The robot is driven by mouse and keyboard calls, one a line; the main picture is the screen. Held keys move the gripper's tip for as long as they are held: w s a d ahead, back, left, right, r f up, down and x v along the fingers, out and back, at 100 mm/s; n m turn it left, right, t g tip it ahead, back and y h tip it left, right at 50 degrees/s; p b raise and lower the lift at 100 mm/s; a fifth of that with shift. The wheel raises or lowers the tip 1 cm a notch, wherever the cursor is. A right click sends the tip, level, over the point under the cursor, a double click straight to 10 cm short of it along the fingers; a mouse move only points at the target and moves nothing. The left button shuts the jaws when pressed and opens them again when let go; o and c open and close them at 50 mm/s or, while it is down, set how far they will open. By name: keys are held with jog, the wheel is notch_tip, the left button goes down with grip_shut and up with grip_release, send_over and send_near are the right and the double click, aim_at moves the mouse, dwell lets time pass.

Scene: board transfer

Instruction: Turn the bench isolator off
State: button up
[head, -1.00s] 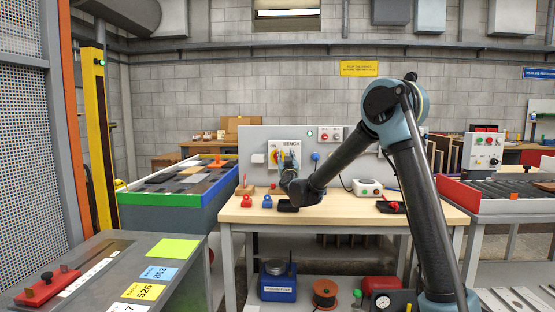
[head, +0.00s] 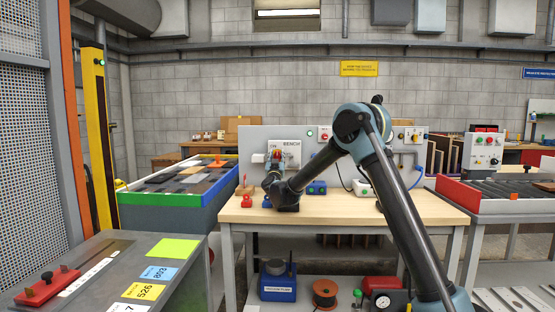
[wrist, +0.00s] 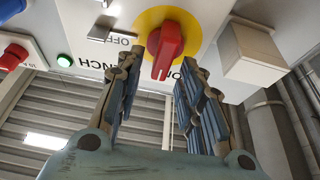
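The bench isolator is a red rotary handle (wrist: 166,45) on a yellow disc (wrist: 185,20), on a pale panel plate lettered BENCH, with OFF beside the disc in the wrist view. In the head view the isolator plate (head: 291,149) is on the upright grey board behind the bench, and my gripper (head: 276,158) covers most of the handle. In the wrist view my gripper (wrist: 160,70) is open. Its two fingers stand apart, one on each side of the handle's near end. Whether either finger touches the handle I cannot tell. Part of the ON lettering is hidden behind a finger.
A grey box (wrist: 248,55) projects from the board close to the right finger.

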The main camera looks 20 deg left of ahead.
jog(key=shift+w+a+r, duration=0.1)
jog(key=shift+w+r, duration=0.1)
jog(key=shift+w, duration=0.3)
grip_shut()
